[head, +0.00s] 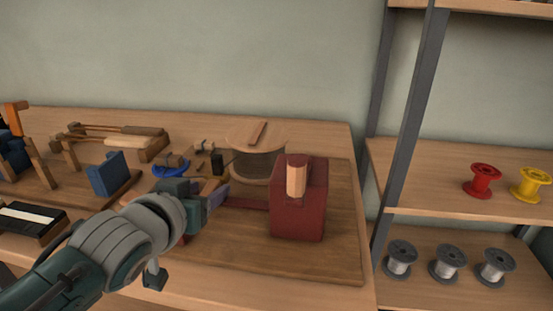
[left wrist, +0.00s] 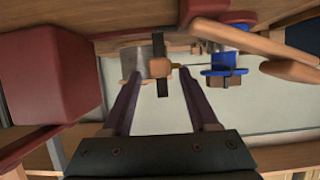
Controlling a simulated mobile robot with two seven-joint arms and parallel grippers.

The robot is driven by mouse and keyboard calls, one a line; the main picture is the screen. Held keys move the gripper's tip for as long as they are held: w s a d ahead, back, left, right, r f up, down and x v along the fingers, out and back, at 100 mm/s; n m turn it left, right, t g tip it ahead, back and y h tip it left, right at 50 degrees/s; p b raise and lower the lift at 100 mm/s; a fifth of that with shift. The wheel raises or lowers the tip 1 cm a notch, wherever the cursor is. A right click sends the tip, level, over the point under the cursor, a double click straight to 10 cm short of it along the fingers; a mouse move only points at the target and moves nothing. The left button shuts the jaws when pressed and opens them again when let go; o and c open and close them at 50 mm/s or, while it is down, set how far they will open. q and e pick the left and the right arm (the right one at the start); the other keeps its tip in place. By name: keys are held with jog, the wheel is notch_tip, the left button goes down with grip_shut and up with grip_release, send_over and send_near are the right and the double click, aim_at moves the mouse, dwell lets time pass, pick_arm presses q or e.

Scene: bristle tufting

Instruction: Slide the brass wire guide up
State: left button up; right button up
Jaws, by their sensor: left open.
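A small tan-brown block (left wrist: 160,68), which looks like the brass wire guide, sits on a dark upright bar (left wrist: 158,46) in the left wrist view. In the head view the dark bar shows as a small black post (head: 217,163) just behind my left gripper, and the guide is mostly hidden there. My left gripper (head: 219,194) is open, and its two fingers (left wrist: 160,78) point at the guide, one on each side of it. I cannot tell whether they touch it. My right gripper is not in view.
A dark red machine (head: 300,215) with a wooden handle stands right of my left gripper. A round wooden-lidded container (head: 256,172) stands behind. A blue spool-like part (left wrist: 228,60) is near the guide. A blue block (head: 108,175) is left. Shelves with spools (head: 448,262) are right.

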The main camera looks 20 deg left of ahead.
pick_arm(q)
jog(key=p+v, duration=0.2)
jog(key=v, duration=0.7)
jog(key=shift+d+r, duration=0.1)
